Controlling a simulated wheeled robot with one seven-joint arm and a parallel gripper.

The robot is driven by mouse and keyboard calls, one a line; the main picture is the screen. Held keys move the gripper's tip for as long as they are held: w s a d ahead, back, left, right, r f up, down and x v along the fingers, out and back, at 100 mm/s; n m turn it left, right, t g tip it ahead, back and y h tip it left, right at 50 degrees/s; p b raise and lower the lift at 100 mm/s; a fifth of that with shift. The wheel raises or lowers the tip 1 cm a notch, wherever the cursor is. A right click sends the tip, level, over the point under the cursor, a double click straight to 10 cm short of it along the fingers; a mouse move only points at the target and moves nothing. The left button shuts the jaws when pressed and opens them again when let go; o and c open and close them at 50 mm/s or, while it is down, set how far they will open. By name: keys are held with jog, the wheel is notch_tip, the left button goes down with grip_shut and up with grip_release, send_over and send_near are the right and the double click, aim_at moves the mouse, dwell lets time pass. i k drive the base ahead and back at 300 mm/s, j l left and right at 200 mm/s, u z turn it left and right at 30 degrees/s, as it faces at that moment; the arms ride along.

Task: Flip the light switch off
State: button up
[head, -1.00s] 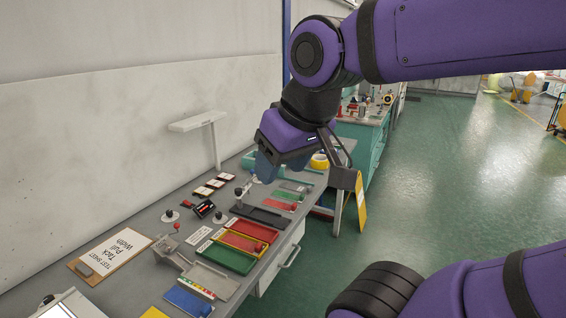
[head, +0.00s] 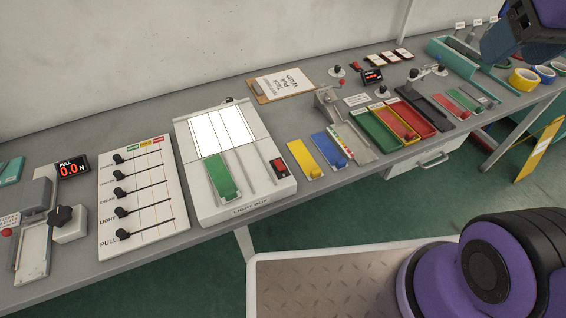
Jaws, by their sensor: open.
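The light box (head: 263,192) is a white box on the bench, left of the middle in the head view. Its upper panel (head: 222,130) glows white, so the light looks on. The switch (head: 279,167) is a red rocker in a black frame at the right front of the box. A green strip (head: 221,177) lies on the box, left of the switch. My gripper (head: 512,42) is partly in view at the top right, open, far from the switch and over the bench's far right part. Nothing shows between its fingers.
A slider board (head: 143,203) and a force gauge reading 0.0 N (head: 72,167) stand left of the box. Yellow (head: 304,160) and blue (head: 330,150) strips lie close to its right. A clipboard (head: 281,84) lies behind. The space above the box is clear.

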aim_at(278, 165)
jog(key=i+l+u, duration=0.2)
jog(key=l+u, duration=0.15)
jog(key=i+l+u, duration=0.1)
jog(key=l+u, duration=0.25)
